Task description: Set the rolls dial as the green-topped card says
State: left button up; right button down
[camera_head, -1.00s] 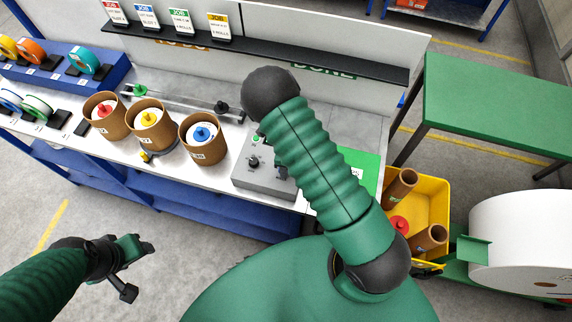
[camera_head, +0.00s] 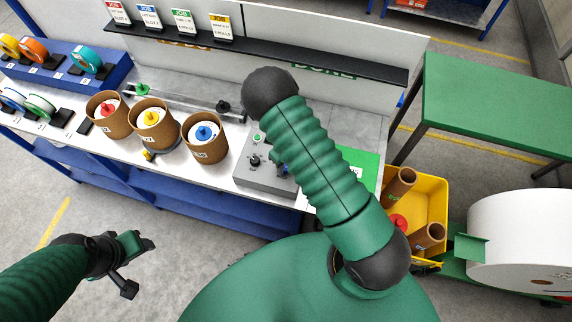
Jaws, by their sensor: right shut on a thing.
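The green-topped card (camera_head: 182,22) stands on the black shelf, between a blue-topped and a yellow-topped card; its small print is too small to read surely. The grey control box (camera_head: 262,178) sits on the bench with a black knob (camera_head: 254,161) and a green button (camera_head: 257,138) on top. My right gripper (camera_head: 275,158) is over the box, mostly hidden behind my own green arm. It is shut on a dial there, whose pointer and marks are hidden. My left gripper (camera_head: 139,268) is open and empty, low at the left, away from the bench.
Several brown tubs (camera_head: 205,142) with coloured knobs stand left of the box. A rod (camera_head: 175,97) lies behind them. A yellow bin (camera_head: 428,200) with brown tubes is at the right. A green table (camera_head: 490,105) stands beyond.

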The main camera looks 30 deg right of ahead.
jog(key=shift+w+r, duration=0.15)
jog(key=shift+w, duration=0.2)
jog(key=c, duration=1.2)
grip_release()
pick_arm(q)
jog(key=shift+w+a+f, duration=0.1)
jog(key=shift+w+a, duration=0.05)
jog(key=shift+w, duration=0.15)
pick_arm(e)
jog(key=shift+o, duration=0.8)
pick_arm(q)
jog(key=shift+s+f+b, duration=0.2)
jog(key=shift+f+b, duration=0.75)
jog(key=shift+b, duration=0.05)
pick_arm(e)
notch_tip(320, 180, up, 17)
jog(key=shift+d+f, duration=0.2)
jog(key=shift+d, duration=0.1)
pick_arm(q)
jog(key=shift+w, duration=0.1)
pick_arm(e)
jog(key=shift+w+d+f, duration=0.1)
jog(key=shift+w, duration=0.05)
